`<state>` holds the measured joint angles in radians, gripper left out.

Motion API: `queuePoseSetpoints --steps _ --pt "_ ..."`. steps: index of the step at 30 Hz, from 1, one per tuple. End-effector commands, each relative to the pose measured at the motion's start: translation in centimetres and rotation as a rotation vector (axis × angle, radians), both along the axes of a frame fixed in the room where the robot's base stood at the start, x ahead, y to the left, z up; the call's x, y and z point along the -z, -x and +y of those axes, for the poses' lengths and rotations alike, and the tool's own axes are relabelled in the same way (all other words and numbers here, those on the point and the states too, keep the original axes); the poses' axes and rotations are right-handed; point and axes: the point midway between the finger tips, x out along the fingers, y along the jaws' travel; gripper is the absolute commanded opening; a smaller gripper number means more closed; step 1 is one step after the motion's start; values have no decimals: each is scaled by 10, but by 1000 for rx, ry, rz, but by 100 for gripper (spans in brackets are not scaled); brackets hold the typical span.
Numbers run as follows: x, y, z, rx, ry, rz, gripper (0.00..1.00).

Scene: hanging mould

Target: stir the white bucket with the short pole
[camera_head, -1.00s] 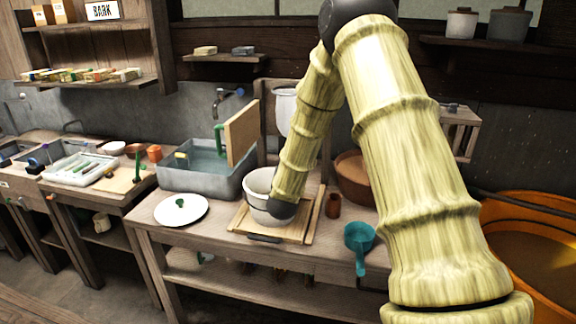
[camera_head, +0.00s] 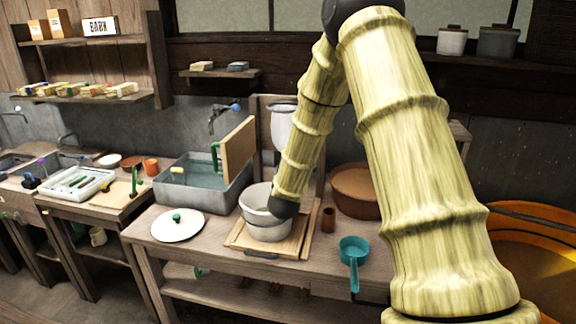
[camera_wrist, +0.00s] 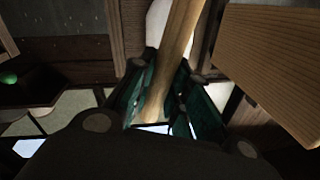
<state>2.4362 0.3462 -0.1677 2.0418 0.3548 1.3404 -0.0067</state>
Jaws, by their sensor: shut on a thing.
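The white bucket (camera_head: 270,232) stands on a wooden board on the workbench in the head view. In the wrist view my gripper (camera_wrist: 163,92) has dark green fingers shut around a pale wooden pole (camera_wrist: 178,45). The pole runs from between the fingers up to the top edge. The wrist view is dark, and I cannot tell where the pole's far end is relative to the bucket.
A grey basin of water (camera_head: 205,190) with an upright board (camera_head: 238,150) stands behind left. A white lid (camera_head: 178,228) lies left, a teal ladle (camera_head: 354,250) right, and a small brown cup (camera_head: 328,219) beside the board. A brown tub (camera_head: 357,195) stands behind right.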

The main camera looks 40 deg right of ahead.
Motion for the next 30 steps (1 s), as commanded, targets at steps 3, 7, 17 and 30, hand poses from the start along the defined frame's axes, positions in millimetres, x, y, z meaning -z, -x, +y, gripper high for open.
queuePoseSetpoints --steps 3,7,17,30 --pt "-11 2 -2 0 1 -1 0" --pt "-19 3 -3 0 1 -1 0" --pt "-40 7 -6 0 0 0 0" --pt "-50 10 -8 0 0 0 0"
